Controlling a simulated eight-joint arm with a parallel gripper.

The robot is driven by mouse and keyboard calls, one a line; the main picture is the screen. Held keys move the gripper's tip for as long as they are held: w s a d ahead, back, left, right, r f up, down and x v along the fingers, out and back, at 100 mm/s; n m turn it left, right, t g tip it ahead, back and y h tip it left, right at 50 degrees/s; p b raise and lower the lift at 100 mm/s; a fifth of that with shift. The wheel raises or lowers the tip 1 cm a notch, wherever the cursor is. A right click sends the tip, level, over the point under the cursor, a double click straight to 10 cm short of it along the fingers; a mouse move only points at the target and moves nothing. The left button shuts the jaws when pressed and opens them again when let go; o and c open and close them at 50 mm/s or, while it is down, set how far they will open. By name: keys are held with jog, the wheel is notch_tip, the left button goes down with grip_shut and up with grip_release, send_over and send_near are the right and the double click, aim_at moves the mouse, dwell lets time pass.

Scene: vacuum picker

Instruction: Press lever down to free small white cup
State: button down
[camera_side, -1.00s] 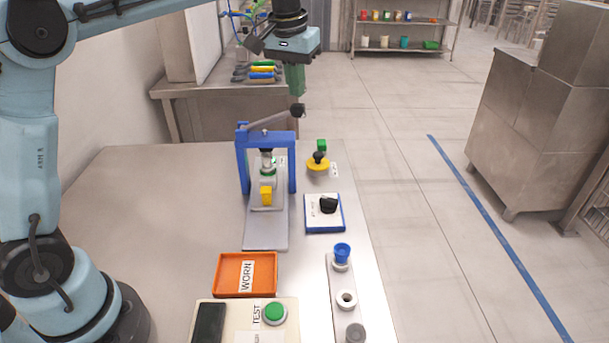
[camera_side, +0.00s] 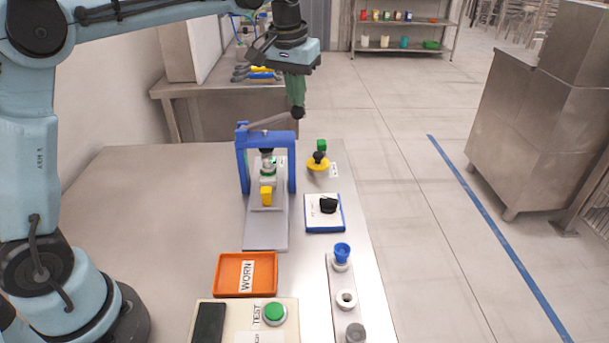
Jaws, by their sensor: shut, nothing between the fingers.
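The lever (camera_side: 272,121) is a grey bar on top of a blue press frame (camera_side: 242,165), ending in a black ball knob (camera_side: 298,112). It slopes slightly up to the right. My gripper (camera_side: 297,104) has green fingers, shut and empty, pointing down. Its tips are right at the top of the knob and seem to touch it. I cannot tell whether the pale part is the small white cup. A white ring-shaped piece (camera_side: 346,299) sits in the rail at the front right.
The rail (camera_side: 336,279) also holds a blue cup (camera_side: 342,252) and a grey piece (camera_side: 355,333). The table's left is clear.

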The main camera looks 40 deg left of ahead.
jog(key=shift+s+x, duration=0.2)
jog(key=shift+x, duration=0.75)
jog(key=shift+s+x, duration=0.2)
jog(key=shift+x, duration=0.75)
jog(key=shift+s+x, duration=0.2)
jog(key=shift+x, duration=0.75)
jog(key=shift+d, duration=0.1)
jog(key=shift+w+a+r+v, duration=0.1)
jog(key=shift+w+v, duration=0.25)
jog(key=shift+v, duration=1.25)
jog(key=shift+w+a+r+v, duration=0.1)
jog(key=shift+w+v, duration=0.2)
jog(key=shift+v, duration=1.35)
jog(key=shift+w+a+r+v, duration=0.1)
jog(key=shift+w+v, duration=0.25)
jog(key=shift+v, duration=1.25)
jog(key=shift+f, duration=0.1)
jog(key=shift+s+d, duration=0.2)
jog(key=shift+s, duration=0.4)
jog(key=m+t, duration=0.2)
send_near(296, 116)
jog(key=s+f, duration=0.3)
jog(key=s, duration=0.2)
jog(key=s+d+f+m+t, duration=0.1)
jog(key=s+f+t, duration=0.1)
jog(key=s+f, duration=0.7)
jog(key=shift+s+d+t+h, duration=0.3)
jog(key=shift+s+d+t, duration=0.1)
jog(key=shift+s, duration=0.25)
